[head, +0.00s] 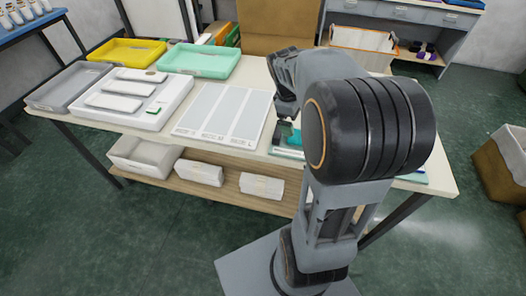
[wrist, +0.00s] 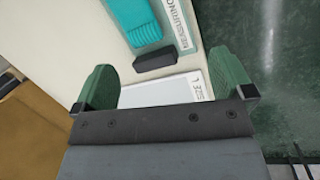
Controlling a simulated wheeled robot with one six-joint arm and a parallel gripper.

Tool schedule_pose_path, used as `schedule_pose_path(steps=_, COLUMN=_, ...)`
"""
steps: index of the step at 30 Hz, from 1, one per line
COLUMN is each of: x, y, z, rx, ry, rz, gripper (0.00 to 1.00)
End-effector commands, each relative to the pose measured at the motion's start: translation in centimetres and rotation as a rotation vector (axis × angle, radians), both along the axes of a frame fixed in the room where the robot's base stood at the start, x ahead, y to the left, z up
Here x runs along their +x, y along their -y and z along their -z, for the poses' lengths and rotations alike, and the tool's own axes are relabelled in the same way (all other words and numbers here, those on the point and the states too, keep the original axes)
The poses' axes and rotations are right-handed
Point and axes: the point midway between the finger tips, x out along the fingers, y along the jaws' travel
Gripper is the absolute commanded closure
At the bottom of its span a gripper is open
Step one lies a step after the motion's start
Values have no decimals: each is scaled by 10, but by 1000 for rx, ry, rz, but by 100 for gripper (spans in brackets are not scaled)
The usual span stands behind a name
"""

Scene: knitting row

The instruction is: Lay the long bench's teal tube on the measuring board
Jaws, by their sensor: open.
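The teal tube (wrist: 132,18) is a ribbed knit piece at the top of the wrist view. It lies along the measuring board (wrist: 174,27), whose printed lettering shows beside it; part of the tube seems to be over the board. In the head view a bit of the teal tube (head: 294,137) shows beside my arm, mostly hidden. My gripper (wrist: 166,72) is open with nothing between its green fingers, above the table and apart from the tube. In the head view my gripper (head: 286,132) is dark and partly hidden.
A dark block (wrist: 155,55) lies just off the tube's end. A pale striped board marked L (head: 225,112) lies left of my gripper. A white tray (head: 130,98) of folded pieces, grey, yellow (head: 127,50) and green (head: 200,60) trays stand farther left on the long bench (head: 258,157).

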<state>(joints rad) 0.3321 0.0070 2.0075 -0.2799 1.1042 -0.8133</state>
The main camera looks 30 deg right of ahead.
Motion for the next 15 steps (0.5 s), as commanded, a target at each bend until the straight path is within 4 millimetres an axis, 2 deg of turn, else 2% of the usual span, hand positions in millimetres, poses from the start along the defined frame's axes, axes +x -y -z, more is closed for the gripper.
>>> schedule_pose_path(steps=1, x=-9, y=-29, z=-7, rx=19, ry=76, rz=52, gripper=1)
schedule_pose_path(steps=3, x=-22, y=-62, z=-11, rx=63, ry=169, rz=146, gripper=1)
schedule_pose_path(steps=6, x=-43, y=-102, z=-12, rx=136, ry=276, rz=276, gripper=1)
schedule_pose_path(steps=9, x=-62, y=-130, z=-9, rx=211, ry=349, rz=387, gripper=1)
schedule_pose_path(steps=12, x=-76, y=-149, z=-6, rx=270, ry=393, rz=471, gripper=1)
schedule_pose_path(steps=15, x=-84, y=-159, z=-3, rx=309, ry=415, rz=524, gripper=1)
